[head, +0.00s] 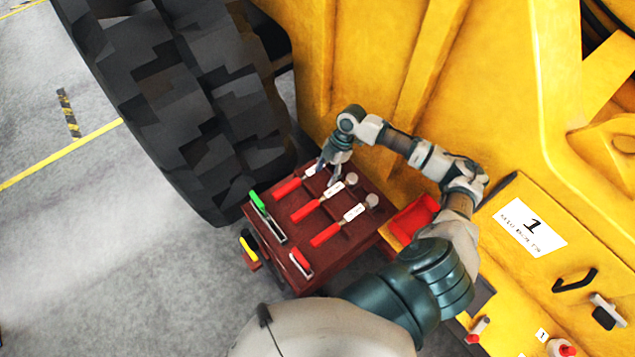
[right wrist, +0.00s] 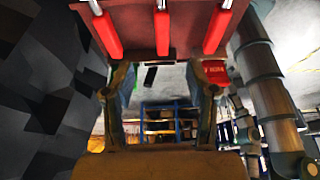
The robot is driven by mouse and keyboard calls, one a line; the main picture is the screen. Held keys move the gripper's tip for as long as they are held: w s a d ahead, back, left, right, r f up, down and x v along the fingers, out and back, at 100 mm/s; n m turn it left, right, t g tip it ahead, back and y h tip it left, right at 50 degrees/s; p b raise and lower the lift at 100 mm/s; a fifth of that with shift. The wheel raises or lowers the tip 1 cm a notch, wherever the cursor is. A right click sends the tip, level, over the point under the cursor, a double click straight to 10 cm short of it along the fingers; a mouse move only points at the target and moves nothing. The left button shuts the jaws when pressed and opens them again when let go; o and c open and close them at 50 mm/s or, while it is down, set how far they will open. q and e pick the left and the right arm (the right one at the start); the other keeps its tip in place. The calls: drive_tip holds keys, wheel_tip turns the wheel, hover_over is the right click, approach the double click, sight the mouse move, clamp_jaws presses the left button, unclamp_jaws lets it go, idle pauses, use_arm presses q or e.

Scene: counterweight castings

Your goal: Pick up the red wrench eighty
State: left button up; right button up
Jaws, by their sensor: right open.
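Three red-handled wrenches with white labels lie side by side on a dark red board: an upper one (head: 286,188), a middle one (head: 303,211) and a lower one (head: 325,235). The label writing is too small to read, so I cannot tell which is eighty. My right gripper (head: 328,174) is open at the head end of the upper wrench, partly covering it. I cannot tell whether it touches. In the right wrist view, its open fingers (right wrist: 163,88) have nothing between them; three red handles (right wrist: 162,34) show above. My left gripper is not in view.
The board (head: 345,253) also carries a green-handled tool (head: 257,201) and a short red-handled item (head: 301,261). A red tray (head: 412,216) sits to its right. A big black tyre (head: 185,100) stands close at upper left, and a yellow machine body (head: 480,80) behind.

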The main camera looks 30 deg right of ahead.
drive_tip(key=p, duration=0.1)
approach(311, 205)
drive_tip(key=x, duration=0.5)
drive_tip(key=shift+a, duration=0.1)
drive_tip(key=shift+s+a+f, duration=0.1)
drive_tip(key=shift+s+f, duration=0.1)
drive_tip(key=shift+f, duration=0.4)
drive_tip(key=x, duration=0.3)
drive_tip(key=shift+w+a+f+p, duration=0.1)
drive_tip(key=shift+a+f+p, duration=0.05)
drive_tip(key=shift+f+p, duration=0.25)
drive_tip(key=shift+a+f, duration=0.25)
drive_tip(key=shift+f, duration=0.05)
drive_tip(key=shift+d, duration=0.1)
clamp_jaws()
